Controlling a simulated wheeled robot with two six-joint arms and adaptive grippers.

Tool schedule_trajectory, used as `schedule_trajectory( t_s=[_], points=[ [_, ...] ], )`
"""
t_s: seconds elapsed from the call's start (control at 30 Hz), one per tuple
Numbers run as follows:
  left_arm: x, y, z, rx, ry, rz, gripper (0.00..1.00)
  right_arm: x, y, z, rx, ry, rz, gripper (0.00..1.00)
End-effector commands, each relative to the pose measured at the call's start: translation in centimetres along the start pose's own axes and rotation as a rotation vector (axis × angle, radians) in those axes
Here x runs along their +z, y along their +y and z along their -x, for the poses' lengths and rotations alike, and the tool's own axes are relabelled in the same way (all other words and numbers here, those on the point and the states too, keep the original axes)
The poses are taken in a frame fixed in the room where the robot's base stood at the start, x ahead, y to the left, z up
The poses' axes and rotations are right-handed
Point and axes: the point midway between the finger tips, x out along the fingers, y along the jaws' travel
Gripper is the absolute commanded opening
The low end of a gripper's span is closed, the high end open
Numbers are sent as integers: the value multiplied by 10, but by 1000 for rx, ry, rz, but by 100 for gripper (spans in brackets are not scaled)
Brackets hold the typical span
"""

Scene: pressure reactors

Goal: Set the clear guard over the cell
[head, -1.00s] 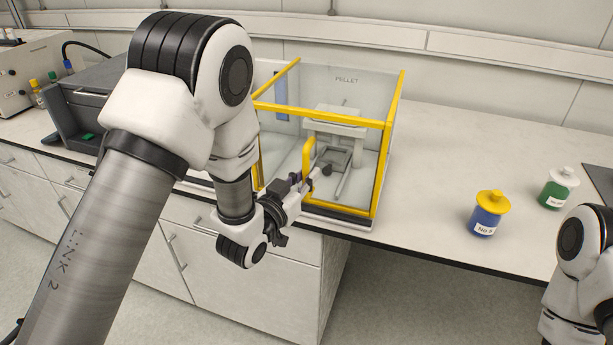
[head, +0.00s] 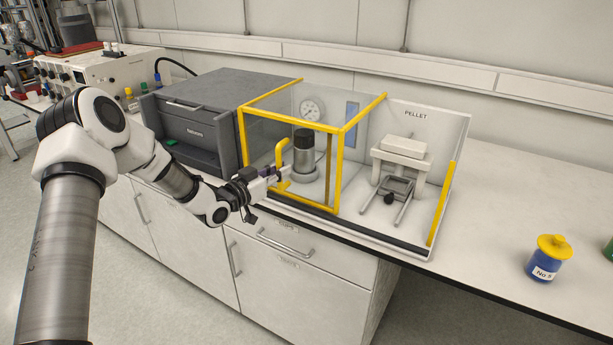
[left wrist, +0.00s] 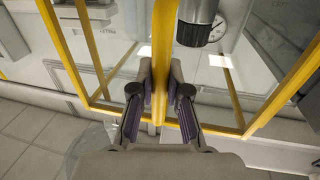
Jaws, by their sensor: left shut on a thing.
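The clear guard, a see-through box with a yellow frame (head: 300,122), stands at the left bay of the bench station. My left gripper (head: 276,174) is shut on its yellow handle (head: 281,152) at the front. The left wrist view also shows the handle (left wrist: 163,50) between my fingers (left wrist: 159,92). The cell, a grey metal cylinder with a black cap (head: 303,155), shows through the clear panels and appears inside the frame. I cannot tell whether the guard's lower edge is fully seated. My right gripper is out of view.
The PELLET bay with a small press (head: 402,158) stands uncovered on the right, with a yellow strip (head: 440,203) at its edge. A dark grey box unit (head: 200,115) stands close left of the guard. A blue jar (head: 545,262) stands far right. Bench is clear between.

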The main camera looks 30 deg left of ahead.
Motion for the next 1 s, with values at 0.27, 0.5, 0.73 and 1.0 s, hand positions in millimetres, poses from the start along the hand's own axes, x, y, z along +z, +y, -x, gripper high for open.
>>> schedule_trajectory(
  t_s=[0.27,0.5,0.73,1.0],
  points=[
    [0,-32,6,-1,0,1,0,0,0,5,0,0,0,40],
    [0,-36,7,-2,1,1,0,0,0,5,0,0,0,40],
    [-1,-36,6,-3,3,1,40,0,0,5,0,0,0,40],
    [0,-35,7,-1,1,1,41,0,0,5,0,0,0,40]
  ],
)
